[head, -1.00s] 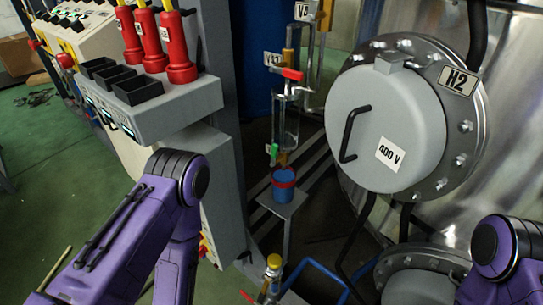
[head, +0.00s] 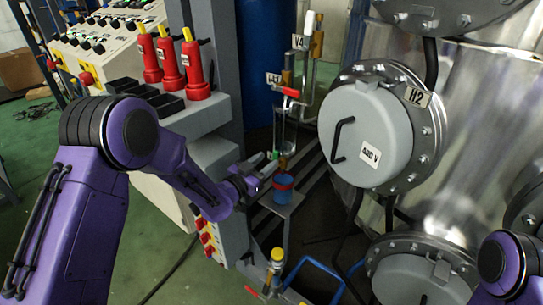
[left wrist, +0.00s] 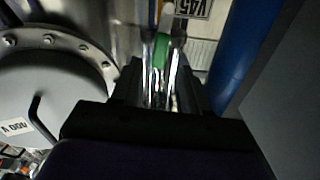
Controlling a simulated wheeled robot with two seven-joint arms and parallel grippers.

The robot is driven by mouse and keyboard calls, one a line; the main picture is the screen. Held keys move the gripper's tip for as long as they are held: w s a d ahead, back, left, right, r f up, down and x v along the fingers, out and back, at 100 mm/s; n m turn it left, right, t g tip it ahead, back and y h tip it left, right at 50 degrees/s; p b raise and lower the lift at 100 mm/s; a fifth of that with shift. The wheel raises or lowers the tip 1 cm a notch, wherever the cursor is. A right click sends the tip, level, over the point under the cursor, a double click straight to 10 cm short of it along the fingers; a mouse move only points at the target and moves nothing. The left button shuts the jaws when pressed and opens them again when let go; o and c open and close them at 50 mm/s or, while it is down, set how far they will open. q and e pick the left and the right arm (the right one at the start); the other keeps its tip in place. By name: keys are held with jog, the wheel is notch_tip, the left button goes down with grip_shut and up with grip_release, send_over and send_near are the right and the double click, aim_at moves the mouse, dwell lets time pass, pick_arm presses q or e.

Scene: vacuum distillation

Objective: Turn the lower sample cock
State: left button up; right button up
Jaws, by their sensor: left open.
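The lower sample cock has a green handle (head: 271,155) at the foot of an upright glass sample tube (head: 280,128). The green handle also shows in the left wrist view (left wrist: 161,50), near the top middle. A red-handled cock (head: 290,92) sits at the tube's top. My left gripper (head: 263,167) is open, just left of the green handle. In the left wrist view its dark fingers (left wrist: 160,88) stand either side of the glass tube, with the handle beyond the tips. I cannot tell whether they touch it. My right gripper is out of view.
A blue cup (head: 283,183) with a red band stands on a small grey shelf (head: 284,204) below the cock. The grey 400 V cover (head: 365,137) is to the right.

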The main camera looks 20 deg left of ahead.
aim_at(275, 156)
pick_arm(q)
jog(key=x, duration=0.3)
jog(key=shift+w+d, duration=0.15)
jog(key=shift+c, duration=0.3)
grip_shut()
